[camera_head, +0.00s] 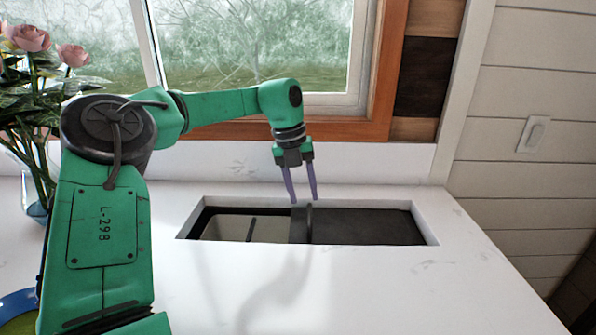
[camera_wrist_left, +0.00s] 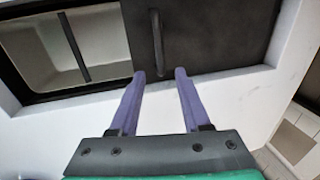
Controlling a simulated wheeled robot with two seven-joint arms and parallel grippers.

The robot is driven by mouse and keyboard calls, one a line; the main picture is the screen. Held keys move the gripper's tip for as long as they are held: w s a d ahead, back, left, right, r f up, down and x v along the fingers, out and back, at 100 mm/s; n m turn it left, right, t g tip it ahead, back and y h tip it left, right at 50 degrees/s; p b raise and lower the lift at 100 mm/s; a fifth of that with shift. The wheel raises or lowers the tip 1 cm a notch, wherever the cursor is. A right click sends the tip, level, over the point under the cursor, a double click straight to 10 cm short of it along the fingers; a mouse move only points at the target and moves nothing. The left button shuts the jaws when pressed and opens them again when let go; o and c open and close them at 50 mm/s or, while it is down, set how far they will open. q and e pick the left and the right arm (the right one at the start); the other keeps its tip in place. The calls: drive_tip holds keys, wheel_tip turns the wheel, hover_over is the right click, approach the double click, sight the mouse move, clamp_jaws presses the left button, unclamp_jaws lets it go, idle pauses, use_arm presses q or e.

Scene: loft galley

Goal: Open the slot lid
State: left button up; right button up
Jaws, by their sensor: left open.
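The slot lid (camera_head: 365,226) is a dark flat panel covering the right part of a rectangular slot in the white counter. A dark upright handle (camera_head: 309,222) stands near its left end. In the left wrist view the lid (camera_wrist_left: 215,35) and its handle (camera_wrist_left: 157,43) lie ahead of the fingers. My left gripper (camera_head: 302,199) is open, its two purple fingers pointing down just above the handle. In the left wrist view its fingertips (camera_wrist_left: 160,75) are apart with nothing between them, near the handle's close end. My right gripper is not in view.
The slot's left part is uncovered and shows a pale bin (camera_head: 225,228) with a dark divider (camera_head: 251,229). A vase of pink flowers (camera_head: 38,208) stands at the left. A window is behind the counter. The counter right of the slot is clear.

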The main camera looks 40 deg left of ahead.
use_arm(q)
wheel_tip(320, 180, up, 9)
drive_tip(key=s+a, duration=0.1)
drive_tip(key=shift+f, duration=0.15)
drive_tip(key=shift+a, duration=0.1)
